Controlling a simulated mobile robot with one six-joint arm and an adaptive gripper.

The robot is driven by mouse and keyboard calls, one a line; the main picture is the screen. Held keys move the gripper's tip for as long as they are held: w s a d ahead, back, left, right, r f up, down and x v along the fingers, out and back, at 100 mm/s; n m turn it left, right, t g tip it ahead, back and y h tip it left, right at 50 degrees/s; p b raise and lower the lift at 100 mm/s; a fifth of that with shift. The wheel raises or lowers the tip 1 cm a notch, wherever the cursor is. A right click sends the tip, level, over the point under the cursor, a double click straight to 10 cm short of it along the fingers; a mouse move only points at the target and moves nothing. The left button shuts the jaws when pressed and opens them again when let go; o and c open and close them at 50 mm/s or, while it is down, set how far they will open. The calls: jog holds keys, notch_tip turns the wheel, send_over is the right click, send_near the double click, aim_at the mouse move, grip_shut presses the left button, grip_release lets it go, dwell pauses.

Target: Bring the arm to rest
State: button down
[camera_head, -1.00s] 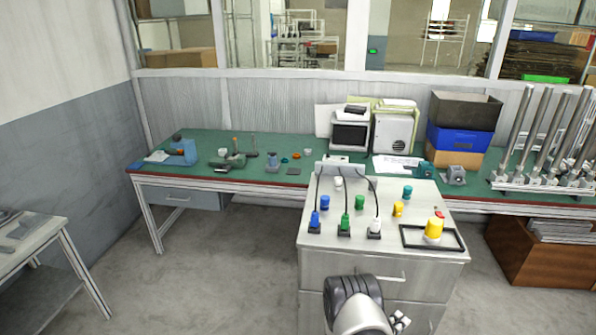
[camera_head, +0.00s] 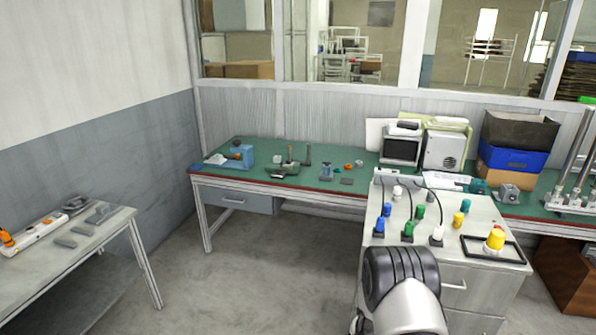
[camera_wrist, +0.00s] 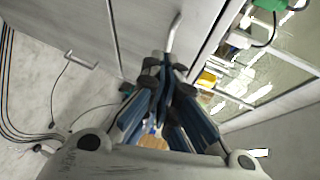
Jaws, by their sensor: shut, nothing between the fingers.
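My gripper (camera_wrist: 166,65) shows in the wrist view with its blue-and-black fingers together and nothing between them. It is close to the light grey cabinet (camera_wrist: 85,30), whose handle bar (camera_wrist: 174,32) shows just beyond the fingertips. I cannot tell whether the fingers touch anything. In the head view a dark, ribbed joint of my arm stands in front of the cabinet (camera_head: 490,288) and hides part of its front. The gripper itself is hidden in that view.
Blue, green, white and yellow bobbin-like pieces (camera_head: 408,230) and a black frame with a yellow piece (camera_head: 495,240) stand on the cabinet. A green-topped workbench (camera_head: 225,173) runs along the back wall. A side table (camera_head: 100,245) stands left. The floor between is clear.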

jog(key=w+a+r+n+y, duration=0.3)
jog(key=w+a+r, duration=0.1)
jog(key=r, duration=0.4)
jog(key=s+a+r+n+y, duration=0.4)
jog(key=a+r+n, duration=0.15)
jog(key=r, duration=0.25)
jog(key=s+a+r+n+y, duration=0.3)
jog(key=a+r+n, duration=0.1)
jog(key=a+r, duration=0.35)
jog(key=s+a+r+n+g, duration=0.1)
jog(key=s+n, duration=0.6)
jog(key=s, duration=1)
jog(key=s+r+n+g+y, duration=0.1)
jog(key=s+r+n+g, duration=0.3)
jog(key=s, duration=1.4)
jog(key=r+n, duration=0.1)
jog(key=n, duration=0.2)
jog(key=shift+a+r, duration=0.15)
jog(key=shift+a, duration=0.25)
